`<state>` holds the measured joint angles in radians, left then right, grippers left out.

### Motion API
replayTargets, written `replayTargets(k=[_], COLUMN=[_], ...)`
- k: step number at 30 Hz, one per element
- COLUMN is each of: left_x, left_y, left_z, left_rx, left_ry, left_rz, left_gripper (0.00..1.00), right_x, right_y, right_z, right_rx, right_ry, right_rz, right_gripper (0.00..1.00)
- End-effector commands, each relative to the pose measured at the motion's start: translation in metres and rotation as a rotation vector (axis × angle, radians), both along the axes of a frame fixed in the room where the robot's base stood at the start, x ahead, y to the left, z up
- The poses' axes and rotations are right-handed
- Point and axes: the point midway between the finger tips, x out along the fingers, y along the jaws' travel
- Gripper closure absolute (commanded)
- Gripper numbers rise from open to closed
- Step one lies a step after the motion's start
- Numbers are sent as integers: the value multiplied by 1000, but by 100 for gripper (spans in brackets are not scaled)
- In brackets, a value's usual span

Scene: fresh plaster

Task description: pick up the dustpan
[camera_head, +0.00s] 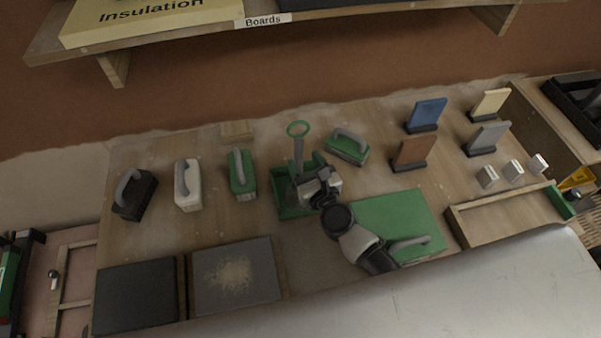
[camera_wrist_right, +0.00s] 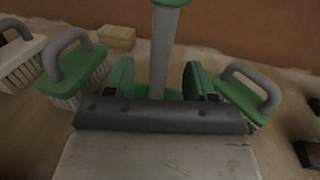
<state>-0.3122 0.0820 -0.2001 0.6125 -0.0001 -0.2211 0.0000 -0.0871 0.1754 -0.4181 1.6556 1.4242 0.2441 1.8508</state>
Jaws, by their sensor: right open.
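The dustpan (camera_head: 283,207) stands on the workbench. It has a green pan and an upright grey handle (camera_head: 298,150) with a green ring on top. My right gripper (camera_head: 309,184) is open and close to the lower handle, over the pan, and hides part of both. In the wrist view the grey handle (camera_wrist_right: 163,52) rises ahead, between the dark fingers of the right gripper (camera_wrist_right: 161,94). Green pan walls show on both sides. I cannot tell whether a finger touches the handle. My left gripper is not in view.
A green brush (camera_head: 243,178) stands left of the dustpan and another green-based tool (camera_head: 347,147) close at its right. A white brush (camera_head: 188,190) and a black one (camera_head: 134,198) stand farther left. A green panel (camera_head: 400,210) lies right. A shelf (camera_head: 160,38) overhangs the back.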

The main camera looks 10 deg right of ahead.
Motion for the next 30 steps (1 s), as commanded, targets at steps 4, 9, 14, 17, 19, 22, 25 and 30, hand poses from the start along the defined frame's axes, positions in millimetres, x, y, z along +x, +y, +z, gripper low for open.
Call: replayTargets(k=[4, 9, 14, 17, 19, 22, 25, 30], left_x=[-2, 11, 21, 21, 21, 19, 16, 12], left_y=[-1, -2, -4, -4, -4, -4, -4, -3], left_z=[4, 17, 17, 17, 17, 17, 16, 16], left_rx=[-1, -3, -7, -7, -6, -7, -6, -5], left_ry=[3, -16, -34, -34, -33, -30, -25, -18], left_rz=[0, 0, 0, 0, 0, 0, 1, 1], left_gripper=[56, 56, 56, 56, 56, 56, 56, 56], right_x=[10, 34, 51, 56, 56, 56, 56, 56], right_y=[2, 6, 9, 10, 10, 10, 10, 10], right_z=[4, 14, 10, 9, 9, 9, 9, 9], right_rx=[-1, -2, -3, -3, -2, -2, -2, -2], right_ry=[-1, -4, -1, -1, 1, 1, 1, 1], right_rz=[1, 0, 1, 0, 0, 0, 0, 0], right_gripper=[45, 45, 45, 45, 45, 45, 54, 80])
